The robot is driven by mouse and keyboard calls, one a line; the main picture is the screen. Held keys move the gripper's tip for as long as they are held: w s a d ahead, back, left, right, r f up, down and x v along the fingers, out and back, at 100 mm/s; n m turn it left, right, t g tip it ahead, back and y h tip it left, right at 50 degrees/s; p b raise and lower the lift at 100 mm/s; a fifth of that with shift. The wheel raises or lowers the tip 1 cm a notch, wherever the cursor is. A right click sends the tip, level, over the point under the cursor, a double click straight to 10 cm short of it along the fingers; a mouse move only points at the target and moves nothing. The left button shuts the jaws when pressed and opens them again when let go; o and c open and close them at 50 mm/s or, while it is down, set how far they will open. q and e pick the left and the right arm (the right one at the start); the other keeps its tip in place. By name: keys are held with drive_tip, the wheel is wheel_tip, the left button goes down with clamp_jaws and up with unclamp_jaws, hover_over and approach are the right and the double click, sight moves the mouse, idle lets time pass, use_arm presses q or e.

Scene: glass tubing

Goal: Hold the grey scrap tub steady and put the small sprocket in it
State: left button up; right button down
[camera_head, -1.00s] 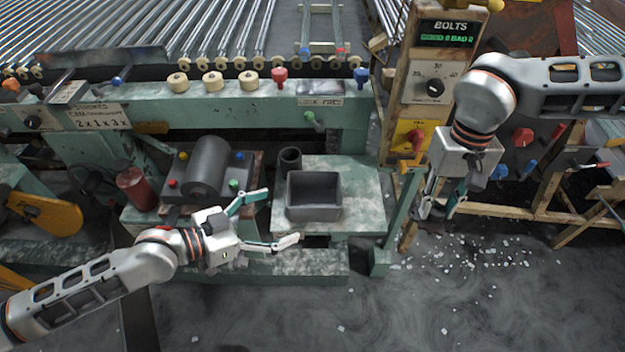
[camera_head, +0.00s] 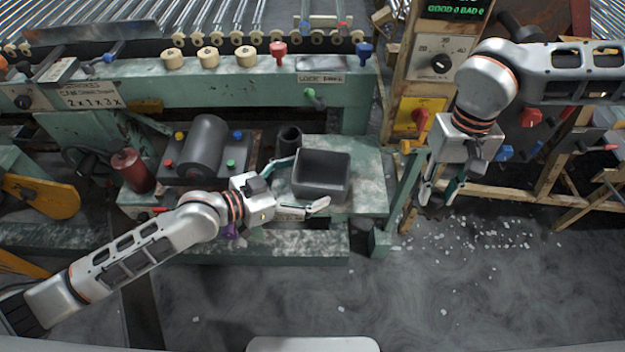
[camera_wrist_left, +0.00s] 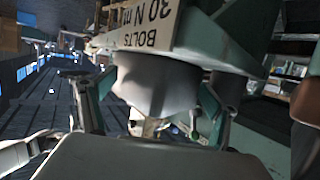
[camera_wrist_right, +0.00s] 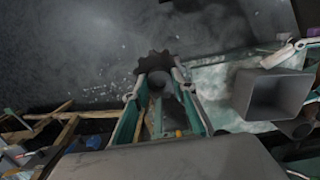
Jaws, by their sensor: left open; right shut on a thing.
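The grey scrap tub (camera_head: 322,187) is a square, open-topped box on a worn green table. It looks empty in the head view. In the right wrist view the tub (camera_wrist_right: 268,98) is at the right. My left gripper (camera_head: 306,184) is open at the tub's left side, one finger near its back left corner and the other along its front. I cannot tell whether they touch it. My right gripper (camera_head: 441,196) points down, right of the table, shut on the small sprocket (camera_wrist_right: 156,64), a dark toothed disc. The sprocket also shows in the head view (camera_head: 436,210), partly hidden by the fingers.
The green table (camera_head: 370,190) has bare room right of the tub. A dark round cup (camera_head: 289,138) stands close behind the tub's left.

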use_arm(q)
drive_tip(key=shift+w+d+f, duration=0.25)
drive_tip(key=shift+w+d, duration=0.15)
drive_tip(key=shift+d, duration=0.15)
clamp_jaws()
drive_tip(key=c, duration=0.9)
unclamp_jaws()
